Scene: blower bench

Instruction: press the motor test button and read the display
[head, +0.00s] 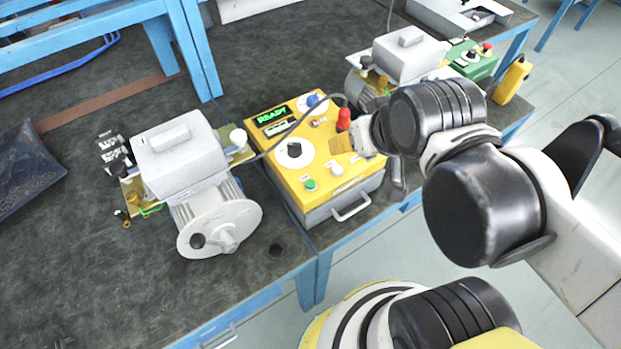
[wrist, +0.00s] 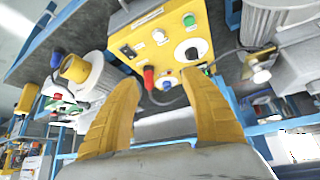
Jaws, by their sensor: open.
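The yellow control box (head: 325,182) stands at the front edge of the bench. Its small display (head: 272,116) shows green text that reads READY. The labels are too small to read, so I cannot tell which is the motor test button. My gripper (head: 342,145) is over the panel's right side. In the wrist view my gripper (wrist: 160,80) is open and empty, with the panel (wrist: 128,42) beyond its fingers.
A grey blower motor (head: 182,155) with a white round housing stands left of the box. A second motor (head: 408,56) stands behind my gripper. A green box (head: 472,62) and a yellow handheld unit (head: 512,78) are at the back right. A dark cable runs across the panel.

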